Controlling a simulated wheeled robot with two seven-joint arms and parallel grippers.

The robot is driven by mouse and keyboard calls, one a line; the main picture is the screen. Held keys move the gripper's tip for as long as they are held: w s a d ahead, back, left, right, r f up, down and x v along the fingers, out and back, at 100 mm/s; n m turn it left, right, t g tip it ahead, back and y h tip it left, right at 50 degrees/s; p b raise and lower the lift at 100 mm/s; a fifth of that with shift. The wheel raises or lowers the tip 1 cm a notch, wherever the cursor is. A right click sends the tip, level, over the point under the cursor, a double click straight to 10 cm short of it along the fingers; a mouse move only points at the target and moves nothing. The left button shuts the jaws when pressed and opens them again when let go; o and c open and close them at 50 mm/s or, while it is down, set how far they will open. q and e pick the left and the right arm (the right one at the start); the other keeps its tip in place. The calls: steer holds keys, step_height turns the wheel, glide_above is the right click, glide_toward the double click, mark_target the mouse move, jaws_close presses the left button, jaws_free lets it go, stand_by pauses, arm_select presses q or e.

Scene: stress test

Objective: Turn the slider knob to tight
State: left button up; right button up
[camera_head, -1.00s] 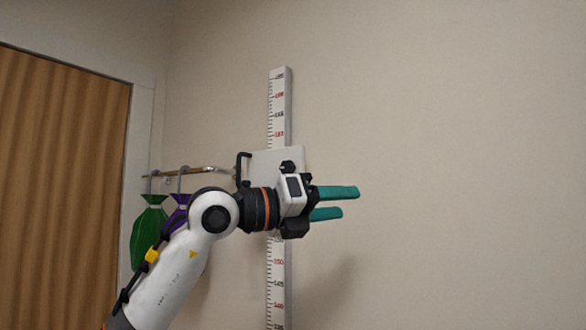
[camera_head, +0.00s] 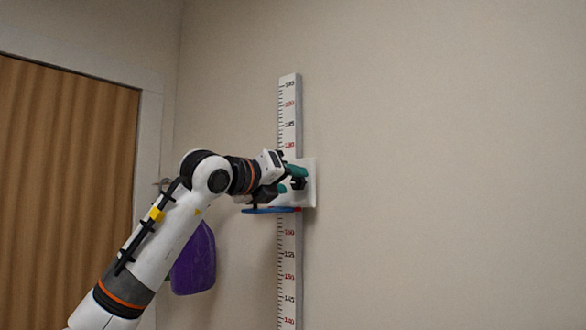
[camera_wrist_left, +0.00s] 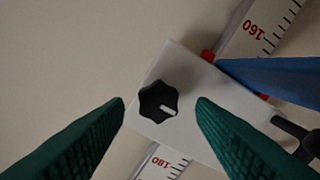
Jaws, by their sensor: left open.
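The slider is a white plate (camera_head: 309,196) on a tall wall ruler (camera_head: 289,260). Its black lobed knob (camera_wrist_left: 158,100) shows in the left wrist view, with a white mark pointing to the lower right. No "tight" label can be read. My left gripper (camera_head: 293,180) is in front of the plate, with green fingers pointing at it. In the left wrist view the open gripper (camera_wrist_left: 161,101) has one fingertip on each side of the knob, with gaps visible; whether they reach the knob's depth is unclear. My right gripper is not in view.
A flat blue piece (camera_head: 268,210) sticks out from the slider's lower side, and a black handle (camera_wrist_left: 292,128) is beside it. A purple bag (camera_head: 196,262) hangs on the wall behind my arm. The wall to the right is clear.

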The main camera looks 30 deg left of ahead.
arm_select(q)
steer(key=shift+w+d+p, duration=0.15)
steer(key=shift+w+p, duration=0.2)
steer(key=shift+w, duration=0.65)
steer(key=c, duration=1)
